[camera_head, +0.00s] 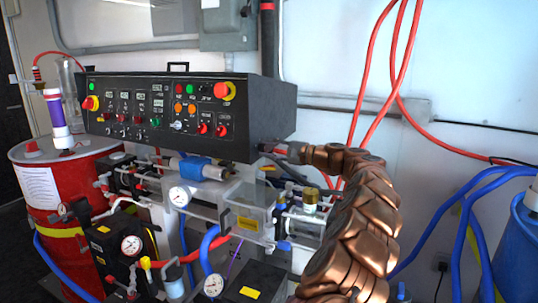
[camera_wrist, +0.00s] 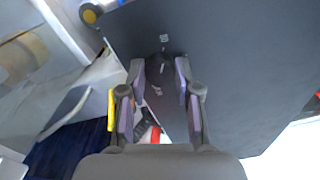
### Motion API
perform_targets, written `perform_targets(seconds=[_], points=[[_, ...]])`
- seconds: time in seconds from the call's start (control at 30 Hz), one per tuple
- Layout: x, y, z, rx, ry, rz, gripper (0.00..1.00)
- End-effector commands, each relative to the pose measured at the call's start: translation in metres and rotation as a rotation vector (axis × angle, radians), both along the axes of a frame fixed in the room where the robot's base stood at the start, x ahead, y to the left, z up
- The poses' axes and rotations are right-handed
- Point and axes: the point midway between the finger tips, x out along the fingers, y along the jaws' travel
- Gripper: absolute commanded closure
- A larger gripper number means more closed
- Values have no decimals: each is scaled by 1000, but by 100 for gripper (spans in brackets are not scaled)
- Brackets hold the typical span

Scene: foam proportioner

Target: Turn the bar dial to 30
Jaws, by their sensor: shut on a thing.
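In the wrist view, the two fingers of my gripper (camera_wrist: 160,72) sit on either side of a small dark knob (camera_wrist: 158,64) on a flat dark grey face. The gripper is shut on it. The knob is dim and partly between the fingers; I cannot read its scale or tell whether it is the bar dial. In the head view, my bronze arm curves up from the lower right to the lower right side of the black control box (camera_head: 274,112). The fingertips are too small to make out there.
Pressure gauges (camera_head: 180,196), clear housings and hoses crowd the space below the box. A red drum (camera_head: 62,182) stands at left and a blue drum (camera_head: 518,250) at right. Red hoses (camera_head: 392,75) hang by the wall. The wall area right of the box is fairly open.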

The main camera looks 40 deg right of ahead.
Motion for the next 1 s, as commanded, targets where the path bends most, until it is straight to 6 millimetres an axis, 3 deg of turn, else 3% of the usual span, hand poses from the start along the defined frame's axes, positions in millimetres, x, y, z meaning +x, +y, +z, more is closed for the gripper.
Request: perform_targets(seconds=[0.5, 0.53, 0.77, 1.0], points=[[0, 1, -2, -18, -7, 3, 100], [0, 1, -2, -18, -7, 3, 66], [0, 1, -1, -17, -8, 2, 43], [0, 0, -1, -17, -9, 1, 43]])
